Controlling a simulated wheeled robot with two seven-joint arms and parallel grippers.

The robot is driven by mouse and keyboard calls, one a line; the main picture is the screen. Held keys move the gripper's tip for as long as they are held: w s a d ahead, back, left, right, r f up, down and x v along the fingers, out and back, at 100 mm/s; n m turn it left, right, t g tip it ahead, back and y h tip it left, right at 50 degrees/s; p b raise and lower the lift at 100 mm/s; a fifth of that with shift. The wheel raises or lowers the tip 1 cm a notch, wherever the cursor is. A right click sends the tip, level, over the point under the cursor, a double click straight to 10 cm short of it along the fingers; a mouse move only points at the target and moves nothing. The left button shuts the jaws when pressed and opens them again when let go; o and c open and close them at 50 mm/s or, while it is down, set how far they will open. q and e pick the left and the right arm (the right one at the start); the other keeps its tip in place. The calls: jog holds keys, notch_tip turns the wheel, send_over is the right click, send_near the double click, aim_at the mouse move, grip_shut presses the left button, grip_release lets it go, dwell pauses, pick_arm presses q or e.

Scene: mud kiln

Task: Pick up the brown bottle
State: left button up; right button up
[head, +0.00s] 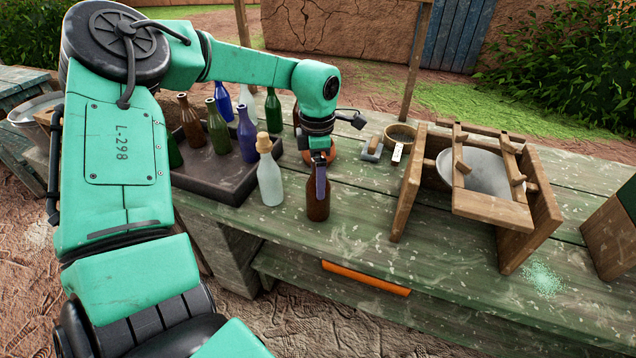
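A brown bottle (318,208) stands upright on the green weathered table, near its front edge. My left gripper (321,182) points down over this bottle, with a dark finger in front of its neck. The neck is mostly hidden by the gripper, so I cannot tell whether the fingers are closed on it. Another brown bottle (191,127) stands in the dark tray at the left, among green, blue and white ones. My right gripper is not in view.
A pale corked bottle (270,178) stands close left of the brown bottle. The dark tray (225,188) is behind it. A wooden frame (530,222) with a grey bowl (478,172) stands right. The table between bottle and frame is mostly clear.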

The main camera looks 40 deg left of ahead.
pick_arm(q)
jog(key=shift+r, duration=0.1)
grip_shut()
